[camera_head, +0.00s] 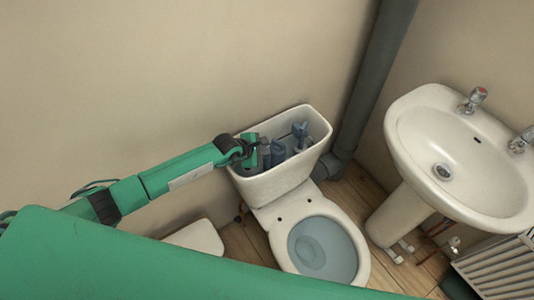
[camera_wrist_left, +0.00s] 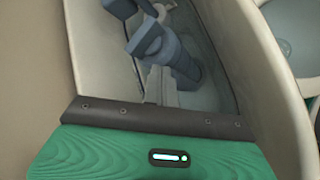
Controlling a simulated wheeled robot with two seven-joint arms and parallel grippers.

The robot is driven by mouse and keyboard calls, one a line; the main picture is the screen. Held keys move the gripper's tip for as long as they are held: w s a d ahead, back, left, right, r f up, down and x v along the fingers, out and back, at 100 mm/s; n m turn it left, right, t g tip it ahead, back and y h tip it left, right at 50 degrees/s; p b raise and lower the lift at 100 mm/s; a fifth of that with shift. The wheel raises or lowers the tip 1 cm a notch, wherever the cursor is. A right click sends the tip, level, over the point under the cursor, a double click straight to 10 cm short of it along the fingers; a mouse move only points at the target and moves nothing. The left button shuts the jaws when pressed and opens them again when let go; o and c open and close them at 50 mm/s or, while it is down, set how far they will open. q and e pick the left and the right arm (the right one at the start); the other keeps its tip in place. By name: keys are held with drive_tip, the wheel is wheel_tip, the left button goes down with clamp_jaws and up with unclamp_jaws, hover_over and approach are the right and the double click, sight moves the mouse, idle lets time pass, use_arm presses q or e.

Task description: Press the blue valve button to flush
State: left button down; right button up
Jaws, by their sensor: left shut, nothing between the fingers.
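The toilet cistern (camera_head: 319,139) stands open against the wall, with blue-grey valve parts (camera_head: 300,133) inside it. My left gripper (camera_head: 265,153) reaches into the left side of the open cistern, beside the valve parts. In the left wrist view, my gripper's fingers (camera_wrist_left: 161,88) are shut with nothing between them. They point at the blue-grey valve (camera_wrist_left: 178,58), and I cannot tell whether they touch it. The button itself is not clearly visible. The toilet bowl (camera_head: 322,248) with water is in front of the cistern. My right gripper is not in view.
A white washbasin (camera_head: 415,125) with two taps stands on the right. A thick grey pipe (camera_head: 369,85) runs down the corner just right of the cistern. A white lid-like piece (camera_head: 198,238) lies lower left of it. A white grille (camera_head: 505,270) is at lower right.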

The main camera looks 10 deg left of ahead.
use_arm(q)
drive_tip(key=shift+r, duration=0.1)
drive_tip(key=shift+r+p, duration=0.7)
drive_tip(key=shift+r, duration=0.15)
wheel_tip(320, 180, up, 5)
drive_tip(key=p, duration=0.3)
drive_tip(key=shift+p, duration=0.3)
idle(0.6)
